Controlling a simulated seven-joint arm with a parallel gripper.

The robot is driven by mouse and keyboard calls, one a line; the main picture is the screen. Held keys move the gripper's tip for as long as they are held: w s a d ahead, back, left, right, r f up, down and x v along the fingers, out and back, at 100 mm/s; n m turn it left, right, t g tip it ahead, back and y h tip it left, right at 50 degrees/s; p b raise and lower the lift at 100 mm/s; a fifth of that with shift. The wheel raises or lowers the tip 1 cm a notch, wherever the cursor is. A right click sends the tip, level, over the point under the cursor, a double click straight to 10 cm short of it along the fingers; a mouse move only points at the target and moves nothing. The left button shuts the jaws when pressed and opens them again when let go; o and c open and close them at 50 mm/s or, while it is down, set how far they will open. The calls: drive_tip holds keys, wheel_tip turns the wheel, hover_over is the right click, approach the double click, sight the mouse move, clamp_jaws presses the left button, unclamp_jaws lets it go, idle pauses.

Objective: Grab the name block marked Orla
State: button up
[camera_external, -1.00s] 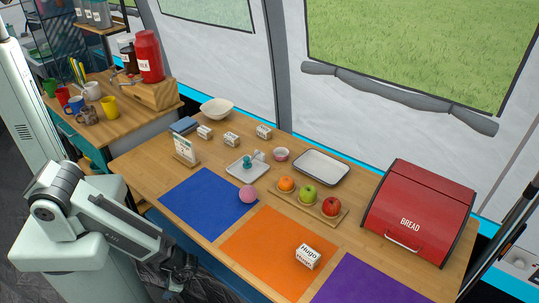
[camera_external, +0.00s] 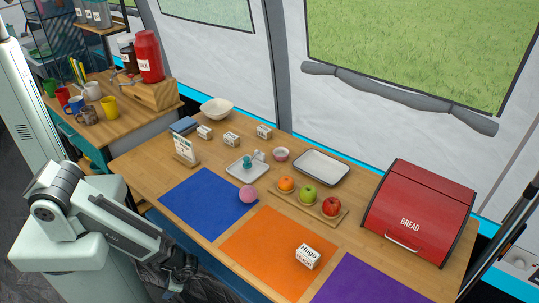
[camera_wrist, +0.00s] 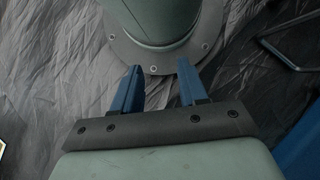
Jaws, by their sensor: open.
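Three small white name blocks stand at the back of the table: a left one (camera_external: 205,132), a middle one (camera_external: 231,140) and a right one (camera_external: 264,132). Their lettering is too small to read, so I cannot tell which says Orla. A fourth white block (camera_external: 307,257), apparently marked Hugo, sits on the orange mat (camera_external: 262,238). My gripper (camera_wrist: 160,72) is open and empty in the wrist view, with two blue fingers apart. In the external view it hangs low beside the table's front edge, away from all the blocks.
A small tray (camera_external: 235,172) with a teal-topped item, a sign (camera_external: 185,150), a pink ball (camera_external: 248,195), a fruit board (camera_external: 338,219), an empty tray (camera_external: 322,168) and a red bread box (camera_external: 420,212) stand on the table. The blue mat (camera_external: 205,205) is mostly clear.

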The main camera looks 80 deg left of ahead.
drive_tip(key=o, duration=1.1)
